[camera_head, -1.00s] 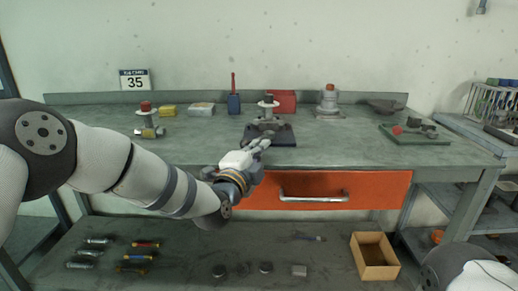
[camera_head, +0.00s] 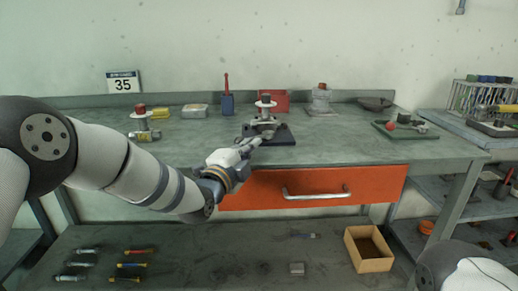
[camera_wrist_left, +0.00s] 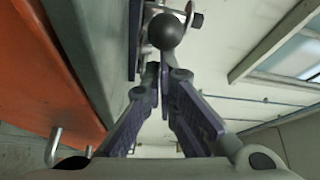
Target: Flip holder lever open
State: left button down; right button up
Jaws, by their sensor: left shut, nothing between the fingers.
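The holder stands on a dark base plate (camera_head: 286,138) near the front edge of the bench. In the left wrist view, the two fingers (camera_wrist_left: 159,75) are shut and empty. A dark ball knob (camera_wrist_left: 166,31), which looks like the lever's end, shows just beyond the fingertips. I cannot tell whether they touch it. The lever's angle is hard to make out. My right gripper is out of view.
An orange drawer (camera_head: 250,190) with a metal handle (camera_head: 317,194) lies below the holder. A blue holder with a red handle (camera_head: 227,103) and a red box (camera_head: 273,98) stand behind. A green tray (camera_head: 384,130) lies right.

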aim_at(236, 144)
pick_arm(q)
jog(key=shift+w+a, duration=0.8)
jog(key=shift+a, duration=0.3)
jog(key=shift+w+a, duration=0.45)
jog(key=shift+a, duration=0.1)
